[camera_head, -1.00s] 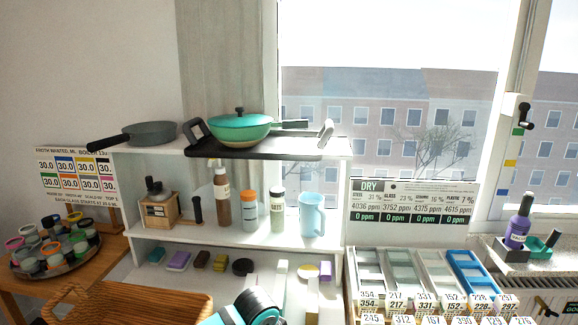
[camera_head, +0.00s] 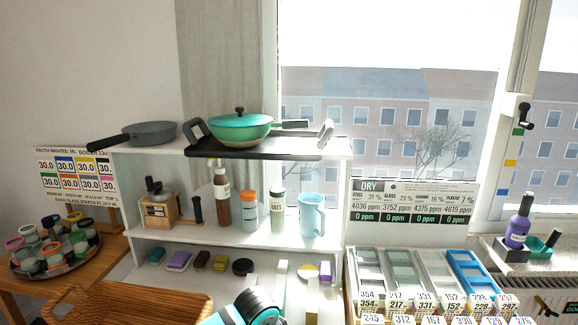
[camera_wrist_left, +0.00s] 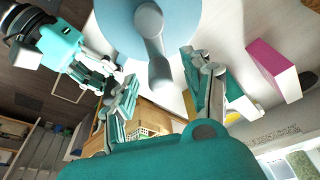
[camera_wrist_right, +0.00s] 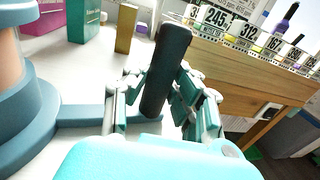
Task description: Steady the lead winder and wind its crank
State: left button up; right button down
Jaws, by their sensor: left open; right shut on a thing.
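The lead winder shows in the right wrist view as a round blue-grey body (camera_wrist_right: 25,125) at the left, with a bar (camera_wrist_right: 82,115) running out from it. An orange-brown cylinder (camera_wrist_right: 10,55) stands on it. My right gripper (camera_wrist_right: 160,95) is shut on the dark upright crank handle (camera_wrist_right: 172,50). In the left wrist view a blue round part (camera_wrist_left: 185,15) with a grey post (camera_wrist_left: 150,25) shows at the top. My left gripper (camera_wrist_left: 168,85) is open, its fingers spread either side below that post; contact cannot be told. My right gripper also shows there at upper left (camera_wrist_left: 100,75).
A magenta block (camera_wrist_left: 272,70) stands right of my left gripper. A teal box (camera_wrist_right: 85,18) and a tan block (camera_wrist_right: 126,28) stand behind the winder. A white shelf (camera_head: 240,239) holds bottles and pans. Labelled bins (camera_head: 370,270) stand at the right.

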pick_arm(q)
jog(key=shift+w+d+v, duration=0.1)
jog(key=shift+w+v, duration=0.05)
jog(key=shift+v, duration=0.65)
jog(key=shift+w+d+v, duration=0.1)
jog(key=shift+w+v, duration=0.05)
jog(key=shift+v, duration=0.65)
jog(key=shift+w+d+v, duration=0.15)
jog(key=shift+v, duration=0.7)
jog(key=shift+r, duration=0.1)
jog(key=shift+r, duration=0.15)
jog(key=v, duration=1.1)
jog(key=shift+s+a+r, duration=0.15)
jog(key=shift+s+r, duration=0.05)
jog(key=shift+r, duration=0.15)
jog(key=shift+c, duration=0.4)
jog(key=x, duration=0.8)
jog(key=shift+w+d+f, duration=0.2)
jog(key=shift+w+d, duration=0.1)
jog(key=shift+w, duration=0.1)
jog(key=shift+s+a+f+x, duration=0.1)
jog(key=shift+s+a+x, duration=0.15)
jog(key=shift+x, duration=1.15)
jog(key=shift+s+a+f+x, duration=0.1)
jog(key=shift+s+a+x, duration=0.1)
jog(key=shift+x, duration=1.2)
jog(key=shift+s+a+x, duration=0.15)
jog(key=shift+s+x, duration=0.1)
jog(key=shift+x, duration=1.15)
jog(key=c, duration=0.7)
